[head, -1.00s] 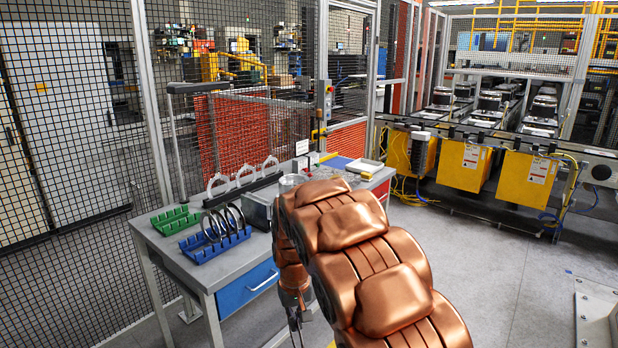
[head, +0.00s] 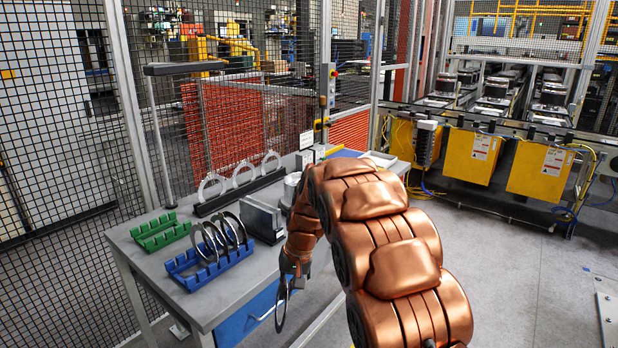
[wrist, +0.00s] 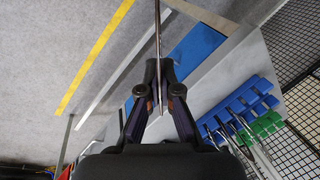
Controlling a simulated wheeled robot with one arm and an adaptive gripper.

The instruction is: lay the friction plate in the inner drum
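My gripper (head: 291,276) hangs beside the front edge of the workbench, below the level of its top. It is shut on a thin dark ring, the friction plate (head: 281,310), which hangs upright below the fingers. In the wrist view the plate (wrist: 158,35) shows edge-on between the two fingertips (wrist: 160,88). A round silver part (head: 291,183) on the bench, possibly the inner drum, is mostly hidden behind my arm; I cannot see into it.
A blue rack (head: 190,279) holds several upright plates; a green rack (head: 161,232) beside it looks empty. Silver rings (head: 243,174) stand in a black holder behind. A grey block (head: 262,219) stands right of the blue rack. Open floor (head: 480,260) lies right of the bench.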

